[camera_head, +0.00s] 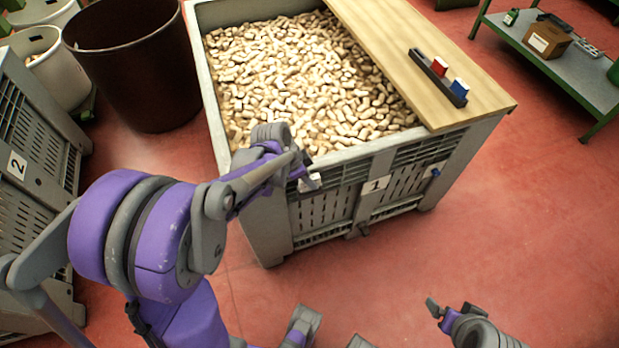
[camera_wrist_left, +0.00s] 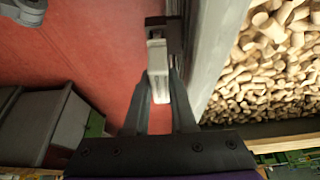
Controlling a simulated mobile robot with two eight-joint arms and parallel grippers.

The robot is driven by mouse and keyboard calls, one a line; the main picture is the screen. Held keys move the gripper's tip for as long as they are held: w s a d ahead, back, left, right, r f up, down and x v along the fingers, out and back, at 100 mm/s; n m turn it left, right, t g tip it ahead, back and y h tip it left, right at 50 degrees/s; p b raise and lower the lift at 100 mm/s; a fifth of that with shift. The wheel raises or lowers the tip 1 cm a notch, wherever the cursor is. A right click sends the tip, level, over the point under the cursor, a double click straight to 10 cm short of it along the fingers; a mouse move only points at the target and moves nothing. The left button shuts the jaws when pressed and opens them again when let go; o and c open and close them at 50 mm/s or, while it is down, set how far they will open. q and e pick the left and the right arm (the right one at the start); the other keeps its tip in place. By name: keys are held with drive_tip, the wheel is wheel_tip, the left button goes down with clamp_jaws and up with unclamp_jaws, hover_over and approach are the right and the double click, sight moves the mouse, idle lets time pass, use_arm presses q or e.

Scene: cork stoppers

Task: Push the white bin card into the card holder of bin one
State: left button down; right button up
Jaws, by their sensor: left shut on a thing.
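The white bin card (camera_head: 313,182) is at the upper left of the front wall of bin one (camera_head: 335,208), which bears a "1" plate (camera_head: 377,184). My left gripper (camera_head: 304,178) is shut on the card. In the left wrist view the white card (camera_wrist_left: 158,72) sits between the fingers (camera_wrist_left: 160,100), pointing away from the palm. A dark holder-like part (camera_wrist_left: 174,40) on the bin wall is just beyond and beside the card; I cannot tell if the card is inside it. My right gripper (camera_head: 436,310) is low at the right, away from the bin.
Bin one is full of corks (camera_head: 300,75). A wooden board (camera_head: 400,30) covers its right part and carries a dark rack (camera_head: 432,75) with red and blue blocks. A blue piece (camera_head: 435,173) is on the front wall. Bin two (camera_head: 35,150) stands left. Red floor is clear at right.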

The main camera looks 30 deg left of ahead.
use_arm(q)
drive_tip(key=shift+f+b, duration=0.8)
drive_tip(key=shift+f, duration=0.2)
idle(0.7)
drive_tip(key=c, duration=0.7)
unclamp_jaws()
drive_tip(key=shift+o, duration=0.2)
drive_tip(key=p+v, duration=0.2)
drive_tip(key=v, duration=0.9)
drive_tip(key=shift+f, duration=0.1)
drive_tip(key=s+d+r+n+t+y+p, duration=0.1)
drive_tip(key=s+d+r+n+p, duration=0.2)
drive_tip(key=s, duration=0.3)
drive_tip(key=s+d+r+n+t+y+p, duration=0.1)
drive_tip(key=s+d+r+n+y+p, duration=0.1)
drive_tip(key=s+d+r+n+p, duration=0.2)
drive_tip(key=s+d+n+p, duration=0.1)
drive_tip(key=s+d, duration=0.1)
drive_tip(key=shift+d+r, duration=0.3)
